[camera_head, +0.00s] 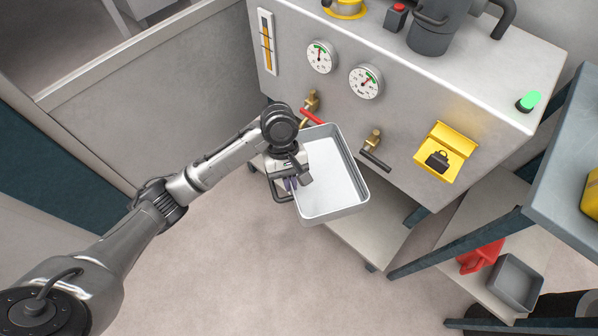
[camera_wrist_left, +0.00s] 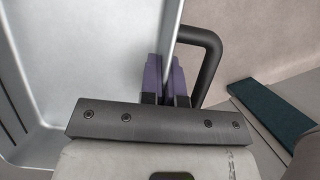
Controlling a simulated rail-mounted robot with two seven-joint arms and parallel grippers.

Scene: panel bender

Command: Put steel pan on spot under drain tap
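The steel pan (camera_head: 336,178) is a shallow grey rectangular tray, held up in front of the machine's panel in the head view. My left gripper (camera_head: 291,184) is at the pan's left side. In the left wrist view the gripper's purple fingertips (camera_wrist_left: 166,78) are closed on either side of the pan's wall, and the pan (camera_wrist_left: 85,50) fills the left of that view. A brass tap with a red lever (camera_head: 311,106) is just behind the pan's far edge. A second brass tap with a dark lever (camera_head: 374,145) is to its right. My right gripper does not show.
A low shelf (camera_head: 365,232) runs under the machine, partly hidden by the pan. Two gauges (camera_head: 321,56) and a yellow lockout box (camera_head: 445,152) are on the panel. A cart at right holds a grey bin (camera_head: 516,283) and a red object (camera_head: 480,257). Floor at front is clear.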

